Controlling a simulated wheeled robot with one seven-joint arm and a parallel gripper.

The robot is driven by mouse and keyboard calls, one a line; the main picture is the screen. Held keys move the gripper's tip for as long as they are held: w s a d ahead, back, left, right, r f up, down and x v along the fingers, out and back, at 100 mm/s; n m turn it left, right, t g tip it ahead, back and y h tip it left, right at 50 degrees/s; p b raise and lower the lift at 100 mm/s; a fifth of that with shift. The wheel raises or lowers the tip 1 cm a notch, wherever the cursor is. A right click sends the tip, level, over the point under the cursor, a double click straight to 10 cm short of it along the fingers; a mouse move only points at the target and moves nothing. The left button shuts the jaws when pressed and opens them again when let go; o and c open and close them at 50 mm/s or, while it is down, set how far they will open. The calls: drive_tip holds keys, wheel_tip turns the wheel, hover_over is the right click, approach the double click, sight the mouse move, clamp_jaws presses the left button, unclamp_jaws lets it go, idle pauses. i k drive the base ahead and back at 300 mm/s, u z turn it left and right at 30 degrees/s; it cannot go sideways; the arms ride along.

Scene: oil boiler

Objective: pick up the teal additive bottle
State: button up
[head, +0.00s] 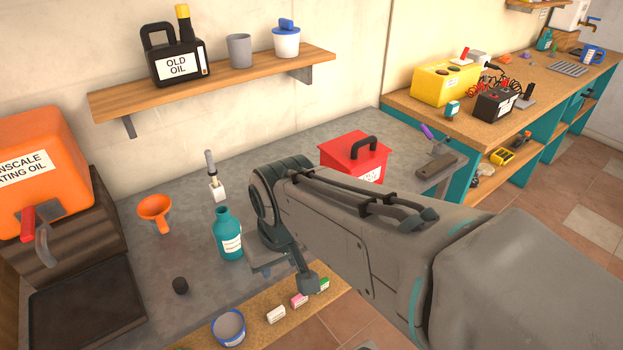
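The teal additive bottle (229,236) stands upright on the grey workbench, with a white label on its front and an open-looking neck. My gripper (284,276) is just to the right of the bottle, low over the bench near its front edge. Its fingers appear apart with nothing seen between them. The bottle is outside the fingers, and a narrow gap seems to separate them. My arm hides the bench behind and to the right of the gripper.
A blue tub (228,328) and small boxes (299,300) sit on a lower ledge. A red box (354,157) stands behind my arm. An orange oil tank (45,160) is at left.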

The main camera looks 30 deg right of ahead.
sight(227, 230)
drive_tip(key=z, duration=0.4)
drive_tip(key=k, duration=0.95)
drive_tip(key=z, duration=0.8)
drive_tip(key=i, duration=1.35)
drive_tip(key=u, duration=0.9)
